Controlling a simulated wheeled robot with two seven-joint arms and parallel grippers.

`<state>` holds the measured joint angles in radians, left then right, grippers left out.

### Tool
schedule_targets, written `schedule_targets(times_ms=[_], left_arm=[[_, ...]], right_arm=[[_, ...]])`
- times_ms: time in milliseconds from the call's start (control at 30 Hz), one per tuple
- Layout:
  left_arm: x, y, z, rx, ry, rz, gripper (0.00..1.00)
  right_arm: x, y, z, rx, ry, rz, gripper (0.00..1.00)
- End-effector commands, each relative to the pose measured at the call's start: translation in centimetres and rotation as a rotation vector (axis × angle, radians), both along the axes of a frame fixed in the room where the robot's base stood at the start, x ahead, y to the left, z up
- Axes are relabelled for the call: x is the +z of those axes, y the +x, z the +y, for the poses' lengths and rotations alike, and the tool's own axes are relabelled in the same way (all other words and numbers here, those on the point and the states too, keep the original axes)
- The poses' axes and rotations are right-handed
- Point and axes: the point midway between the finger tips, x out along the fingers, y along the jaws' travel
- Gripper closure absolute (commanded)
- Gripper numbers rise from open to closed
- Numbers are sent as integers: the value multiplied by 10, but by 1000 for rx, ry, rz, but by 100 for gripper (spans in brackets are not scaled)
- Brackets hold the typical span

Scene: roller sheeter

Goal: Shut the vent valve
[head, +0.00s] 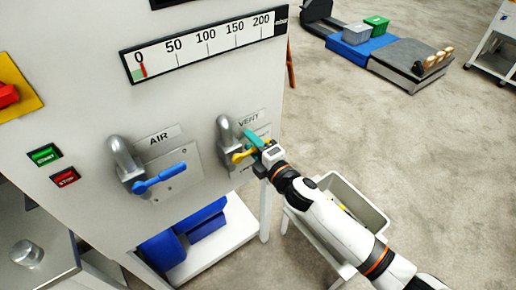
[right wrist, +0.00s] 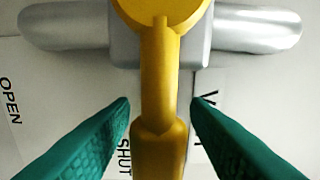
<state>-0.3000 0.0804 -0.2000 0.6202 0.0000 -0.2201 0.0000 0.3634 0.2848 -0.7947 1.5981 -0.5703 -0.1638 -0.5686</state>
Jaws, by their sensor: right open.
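The vent valve has a yellow handle (head: 239,157) on a grey pipe (head: 225,128) below the VENT label, on the white panel. In the right wrist view the yellow handle (right wrist: 160,95) runs from its round hub at the top straight down the picture. The word OPEN is printed at left and SHUT is partly hidden beside the handle. My right gripper (head: 252,147) is at the handle. Its two green fingers are open, one on each side of the handle, with visible gaps in the right wrist view (right wrist: 160,104). My left gripper is not in view.
The AIR valve with a blue handle (head: 160,179) is to the left on the panel. A gauge (head: 205,45) above has its red needle near 0. START (head: 45,154) and STOP (head: 65,179) buttons are at left. A grey bin (head: 352,195) stands below my right arm.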

Motion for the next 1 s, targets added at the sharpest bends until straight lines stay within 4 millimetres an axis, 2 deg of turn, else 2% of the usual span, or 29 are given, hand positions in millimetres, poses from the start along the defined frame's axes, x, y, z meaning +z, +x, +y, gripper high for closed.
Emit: schedule_targets(times_ms=[167, 400, 600, 767, 1000], left_arm=[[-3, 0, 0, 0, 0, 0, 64], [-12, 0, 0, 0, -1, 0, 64], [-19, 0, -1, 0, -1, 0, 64], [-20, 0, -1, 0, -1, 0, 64], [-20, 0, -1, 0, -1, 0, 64]], right_arm=[[-2, -16, -12, 0, -1, 2, 57], [-4, -57, -42, 1, -3, 2, 57], [-3, -85, -62, -1, -2, 2, 57], [-1, -95, -69, -1, -1, 0, 57], [0, -96, -70, -1, -1, 0, 57]])
